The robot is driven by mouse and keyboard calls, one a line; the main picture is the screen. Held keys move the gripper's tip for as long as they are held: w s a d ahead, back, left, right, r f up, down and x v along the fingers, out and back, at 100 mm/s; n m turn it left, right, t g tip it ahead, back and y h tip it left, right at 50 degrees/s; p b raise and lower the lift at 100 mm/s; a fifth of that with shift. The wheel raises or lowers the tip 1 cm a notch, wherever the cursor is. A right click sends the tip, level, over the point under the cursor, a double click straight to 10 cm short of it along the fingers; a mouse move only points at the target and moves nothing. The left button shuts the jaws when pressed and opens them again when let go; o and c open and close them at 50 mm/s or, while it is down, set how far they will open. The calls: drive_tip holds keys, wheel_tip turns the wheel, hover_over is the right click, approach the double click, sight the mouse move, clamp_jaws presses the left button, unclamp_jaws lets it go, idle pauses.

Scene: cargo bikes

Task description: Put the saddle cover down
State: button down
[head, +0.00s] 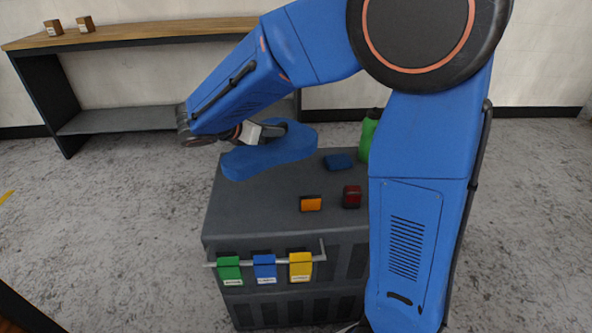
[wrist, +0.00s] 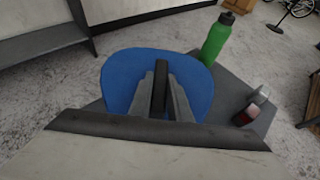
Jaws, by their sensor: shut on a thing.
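The blue saddle cover (head: 265,152) is held above the back left part of a dark grey crate top (head: 260,208). My gripper (head: 270,131) is shut on it. In the wrist view the saddle cover (wrist: 115,85) spreads around my gripper's fingers (wrist: 160,88), which close on its middle. I cannot tell in the head view how high it is above the crate top.
On the crate top are a small blue item (head: 338,161), an orange reflector-like block (head: 310,203), a red and black item (head: 352,196) and a green bottle (head: 368,130). Green, blue and yellow tags (head: 300,266) hang on a front rail. A wooden-topped bench (head: 130,35) stands behind.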

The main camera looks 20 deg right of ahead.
drive_tip(key=shift+w+f, duration=0.15)
drive_tip(key=shift+f, duration=4.85)
drive_tip(key=shift+f, duration=0.15)
drive_tip(key=c, duration=1.6)
unclamp_jaws()
drive_tip(key=shift+c, duration=0.2)
